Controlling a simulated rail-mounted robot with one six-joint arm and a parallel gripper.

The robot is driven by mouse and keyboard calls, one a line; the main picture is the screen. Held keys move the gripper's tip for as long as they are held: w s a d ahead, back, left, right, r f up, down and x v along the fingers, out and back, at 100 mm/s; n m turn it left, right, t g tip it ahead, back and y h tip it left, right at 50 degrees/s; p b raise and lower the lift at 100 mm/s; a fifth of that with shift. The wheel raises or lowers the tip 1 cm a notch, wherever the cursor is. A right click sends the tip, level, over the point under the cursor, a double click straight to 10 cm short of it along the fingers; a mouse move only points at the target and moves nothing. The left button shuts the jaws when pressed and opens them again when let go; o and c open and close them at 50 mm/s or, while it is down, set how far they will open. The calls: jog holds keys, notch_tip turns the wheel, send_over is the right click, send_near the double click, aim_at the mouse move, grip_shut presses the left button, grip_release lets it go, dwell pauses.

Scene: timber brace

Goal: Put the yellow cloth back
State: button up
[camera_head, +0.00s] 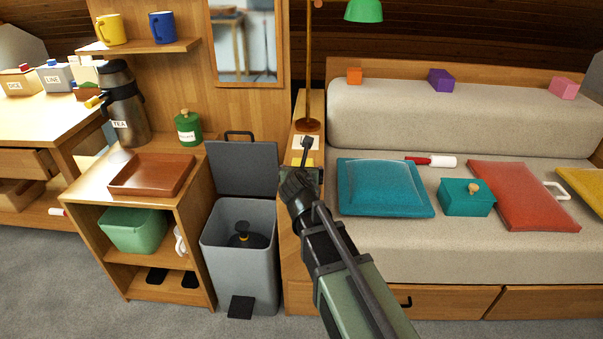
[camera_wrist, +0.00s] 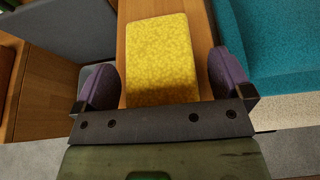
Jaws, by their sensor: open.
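The yellow cloth (camera_wrist: 162,45) is a flat, rounded rectangle lying on a narrow wooden ledge (camera_wrist: 118,50) in the wrist view. My gripper (camera_wrist: 164,82) is open.
A lamp (camera_head: 308,124) with a green shade stands behind the cloth. An open grey bin (camera_head: 225,262), its lid raised, is left of the ledge. A teal cushion (camera_head: 383,187) lies close on the right. A brown tray (camera_head: 152,175) sits on the cabinet further left.

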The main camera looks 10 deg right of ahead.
jog(key=shift+r+p, duration=0.35)
jog(key=p+v, duration=0.2)
jog(key=v, duration=0.4)
jog(key=shift+s+r, duration=0.1)
jog(key=shift+s, duration=0.3)
jog(key=shift+s+a+r+p, duration=0.1)
jog(key=shift+s+a+p, duration=0.1)
jog(key=shift+s+p, duration=0.1)
